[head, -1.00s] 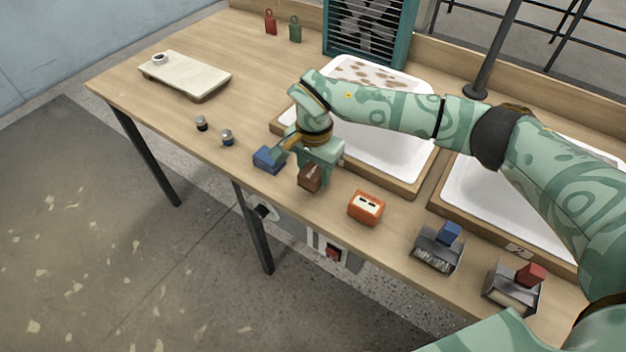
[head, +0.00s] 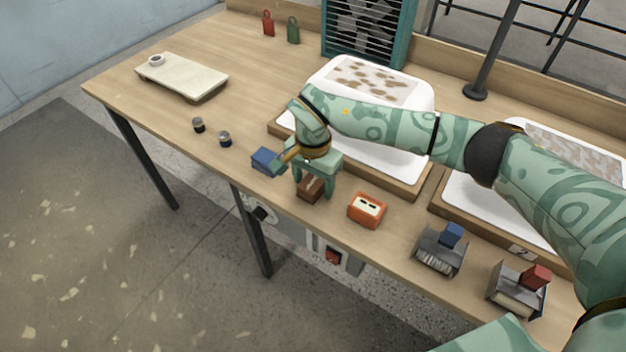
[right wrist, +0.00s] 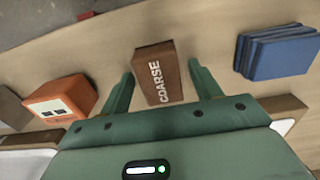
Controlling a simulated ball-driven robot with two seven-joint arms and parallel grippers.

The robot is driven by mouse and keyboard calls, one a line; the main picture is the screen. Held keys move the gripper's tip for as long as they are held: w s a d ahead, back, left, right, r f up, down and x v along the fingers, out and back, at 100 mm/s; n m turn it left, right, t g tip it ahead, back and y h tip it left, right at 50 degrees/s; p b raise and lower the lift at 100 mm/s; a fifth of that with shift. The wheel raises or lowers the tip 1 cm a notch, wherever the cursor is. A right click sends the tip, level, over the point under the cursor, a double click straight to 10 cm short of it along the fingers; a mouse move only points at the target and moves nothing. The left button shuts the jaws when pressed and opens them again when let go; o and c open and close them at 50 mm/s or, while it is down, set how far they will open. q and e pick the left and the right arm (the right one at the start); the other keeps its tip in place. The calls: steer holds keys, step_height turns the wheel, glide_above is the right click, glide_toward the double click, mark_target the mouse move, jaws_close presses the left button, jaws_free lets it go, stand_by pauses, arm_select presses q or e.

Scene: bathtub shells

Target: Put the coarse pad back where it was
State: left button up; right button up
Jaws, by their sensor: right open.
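The coarse pad is a brown block (head: 311,188) on the wooden table near its front edge. In the right wrist view the pad (right wrist: 158,72) shows the word COARSE on its face. My right gripper (head: 315,180) is over it, with the green fingers apart on either side of the pad. In the right wrist view the open fingers of that gripper (right wrist: 160,88) flank the pad with a gap on each side. The pad looks upright on the table. My left gripper is not in view.
A blue stack of pads (head: 266,161) lies just left of the gripper. An orange box (head: 367,209) stands to the right. Two grey holders, one with a blue handle (head: 440,250) and one with a red handle (head: 517,289), are farther right. White trays (head: 405,160) lie behind.

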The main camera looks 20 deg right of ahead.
mark_target(313, 181)
step_height(313, 181, up, 12)
steer(key=p, duration=0.3)
steer(key=shift+f, duration=0.1)
stand_by(0.3)
